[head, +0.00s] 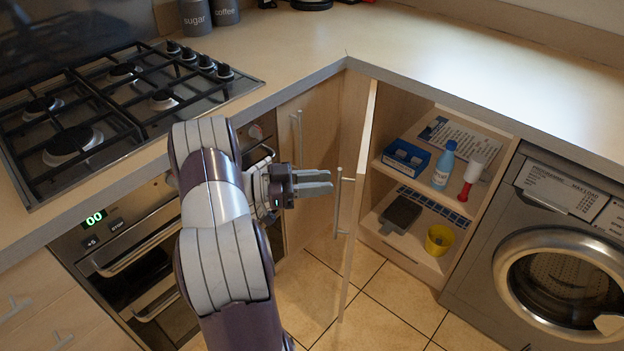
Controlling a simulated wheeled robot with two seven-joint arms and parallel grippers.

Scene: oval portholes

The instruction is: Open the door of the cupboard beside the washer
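The cupboard (440,258) beside the washer (505,210) stands with its inside in plain view. Its pale wooden door (362,165) is swung far out and shows nearly edge-on. The door's upright bar handle (338,205) is on the door's left side. My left gripper (331,180) is just left of the handle, near its upper end. Its two fingers point right with a gap between them, and nothing shows in the gap. The tips look close to the handle; I cannot tell whether they touch it. My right gripper is out of view.
The cupboard shelves hold a blue box (405,158), a blue bottle (444,165), a red-and-white item (472,178) and a yellow cup (439,240). The worktop (440,70) overhangs the cupboard. A gas hob (110,105) and oven are left. Tiled floor (390,305) lies clear below the door.

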